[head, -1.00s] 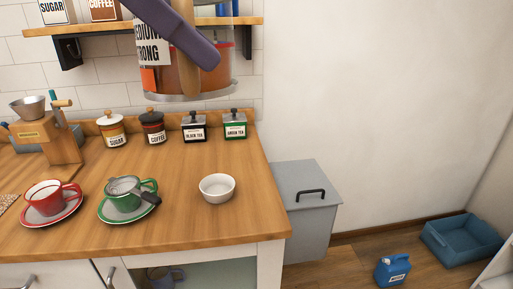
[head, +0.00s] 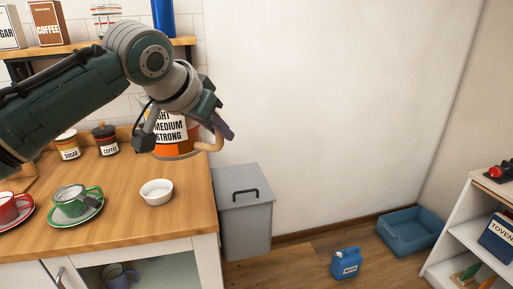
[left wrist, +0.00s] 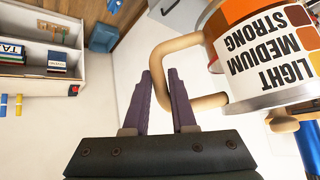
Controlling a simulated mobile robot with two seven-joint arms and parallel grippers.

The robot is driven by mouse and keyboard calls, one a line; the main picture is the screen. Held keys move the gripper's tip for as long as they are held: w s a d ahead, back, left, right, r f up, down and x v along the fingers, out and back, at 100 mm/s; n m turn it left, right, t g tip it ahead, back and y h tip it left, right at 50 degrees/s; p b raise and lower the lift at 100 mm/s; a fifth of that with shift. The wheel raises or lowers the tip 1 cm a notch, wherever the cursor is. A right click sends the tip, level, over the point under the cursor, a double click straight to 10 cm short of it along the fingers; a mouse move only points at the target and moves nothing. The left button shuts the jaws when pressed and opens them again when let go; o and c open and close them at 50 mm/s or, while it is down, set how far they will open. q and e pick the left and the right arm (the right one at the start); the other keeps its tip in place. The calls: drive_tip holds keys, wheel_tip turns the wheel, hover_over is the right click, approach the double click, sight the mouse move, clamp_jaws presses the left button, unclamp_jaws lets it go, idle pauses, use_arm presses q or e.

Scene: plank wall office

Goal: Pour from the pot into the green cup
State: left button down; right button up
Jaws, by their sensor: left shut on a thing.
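The pot (head: 172,130) has a beige handle and a label reading light, medium, strong. It is held upright in the air above the back right of the counter. My left gripper (head: 221,128) is shut on the pot's handle; in the left wrist view its purple fingers (left wrist: 163,78) lie on both sides of the handle, beside the pot (left wrist: 265,50). The green cup (head: 70,207) stands on a saucer (head: 58,224) at the left, apart from the pot, with a dark-handled strainer (head: 72,193) on top. My right gripper is not in view.
A white bowl (head: 156,192) stands right of the green cup. A red cup (head: 8,210) is at the left edge. Sugar (head: 68,147) and coffee (head: 105,140) jars stand behind. A shelf (head: 90,46) is above. A grey bin (head: 243,215) stands beyond the counter's right end.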

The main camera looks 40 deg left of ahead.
use_arm(q)
drive_tip(key=s+a+f+n+y+p, duration=0.1)
drive_tip(key=s+a+f, duration=0.3)
drive_tip(key=f, duration=0.4)
drive_tip(key=s+a+f+n+y+p, duration=0.1)
drive_tip(key=s+a+f, duration=0.3)
drive_tip(key=f, duration=0.4)
drive_tip(key=shift+s+g, duration=0.3)
drive_tip(key=shift+s, duration=0.05)
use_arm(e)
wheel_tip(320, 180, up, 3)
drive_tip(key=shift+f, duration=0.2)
use_arm(q)
drive_tip(key=shift+a, duration=0.1)
